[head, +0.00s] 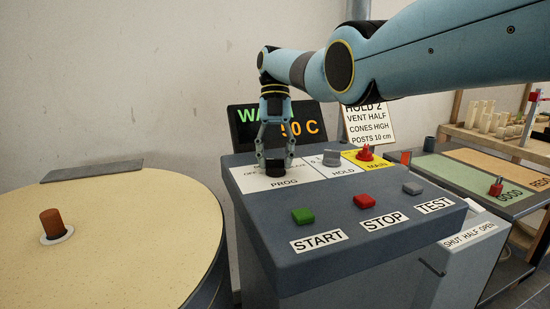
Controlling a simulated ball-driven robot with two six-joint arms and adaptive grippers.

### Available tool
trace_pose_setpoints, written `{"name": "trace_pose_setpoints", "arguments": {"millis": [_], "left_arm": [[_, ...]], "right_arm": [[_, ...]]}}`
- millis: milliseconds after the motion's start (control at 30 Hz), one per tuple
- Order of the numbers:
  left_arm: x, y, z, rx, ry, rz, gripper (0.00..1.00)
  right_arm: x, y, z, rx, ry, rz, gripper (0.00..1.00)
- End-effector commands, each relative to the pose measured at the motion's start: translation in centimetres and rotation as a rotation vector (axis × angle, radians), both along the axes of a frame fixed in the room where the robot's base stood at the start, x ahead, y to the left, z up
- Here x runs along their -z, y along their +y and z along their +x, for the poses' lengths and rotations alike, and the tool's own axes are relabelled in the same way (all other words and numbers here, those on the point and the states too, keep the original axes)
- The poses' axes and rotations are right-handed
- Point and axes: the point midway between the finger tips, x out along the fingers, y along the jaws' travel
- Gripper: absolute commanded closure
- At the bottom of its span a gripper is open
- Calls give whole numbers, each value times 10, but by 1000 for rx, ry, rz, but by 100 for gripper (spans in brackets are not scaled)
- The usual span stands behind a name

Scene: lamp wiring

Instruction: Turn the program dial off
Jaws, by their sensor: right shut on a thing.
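The program dial (276,167) sits on the white PROG plate (252,179) at the back left of the control panel. My right gripper (276,158) points straight down over it and is shut on it. The fingers cover most of the dial, so its pointer is hidden. The lettering behind it is partly covered, and I cannot read which mark the dial is on. My left gripper is not in view.
Beside it are the HOLD knob (331,158) and a red MAIN switch (365,153). Green START (303,215), red STOP (364,201) and grey TEST (413,188) buttons line the front. A display (309,113) and sign (369,124) stand behind. A round kiln lid (130,230) is left.

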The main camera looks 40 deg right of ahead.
Motion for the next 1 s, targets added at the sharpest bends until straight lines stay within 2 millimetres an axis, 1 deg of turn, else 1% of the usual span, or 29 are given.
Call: {"name": "trace_pose_setpoints", "arguments": {"millis": [67, 100, 267, 300, 733, 867, 1000], "left_arm": [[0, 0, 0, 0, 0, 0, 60], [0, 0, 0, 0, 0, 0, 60], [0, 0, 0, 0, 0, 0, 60], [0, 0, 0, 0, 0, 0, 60], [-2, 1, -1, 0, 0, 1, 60], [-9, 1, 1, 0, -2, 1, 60], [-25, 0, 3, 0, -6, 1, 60]], "right_arm": [[0, 0, 0, -1, -1, 0, 93], [0, 0, 0, -1, -1, 0, 60], [0, 0, 0, -1, 0, 0, 39], [0, 0, 0, -1, 0, 0, 38], [0, 0, 0, 21, 0, 1, 38], [-1, -1, -1, 114, -1, 1, 38], [-4, -2, -2, 300, 0, -1, 38]]}}
